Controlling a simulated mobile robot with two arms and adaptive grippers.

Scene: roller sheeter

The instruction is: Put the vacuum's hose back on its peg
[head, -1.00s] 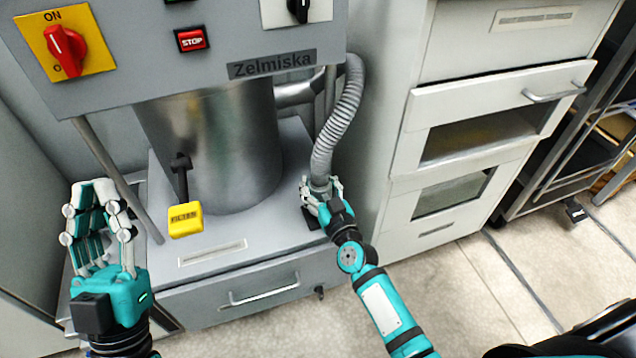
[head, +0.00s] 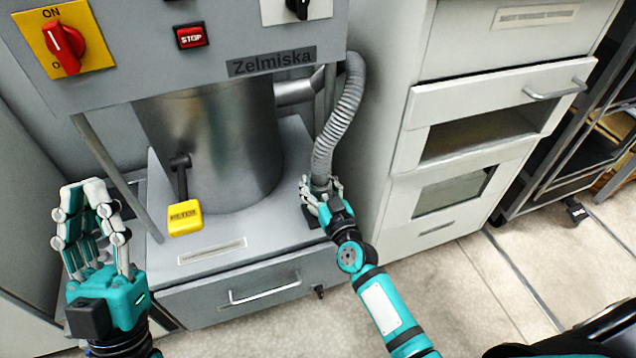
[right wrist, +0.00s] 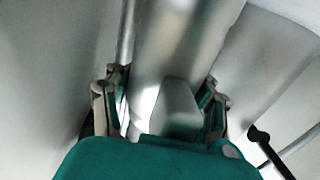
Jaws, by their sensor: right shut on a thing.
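The vacuum's hose (head: 342,115) is grey and ribbed. It hangs from a metal pipe at the right of the machine and runs down to my right gripper (head: 320,190). That gripper is shut on the hose's lower end, low beside the machine's base. In the right wrist view the gripper's fingers (right wrist: 160,105) stand on both sides of a smooth grey piece. I cannot make out the peg; a dark piece beside the right gripper is partly hidden. My left gripper (head: 90,215) is open and empty at the far left, fingers pointing up.
The machine (head: 215,72) has a steel drum (head: 225,150) and a yellow-ended lever (head: 185,217). A drawer (head: 255,290) is below. A white cabinet (head: 395,200) stands close to the right of the hose. A dark rack is at the far right. Floor is clear in front.

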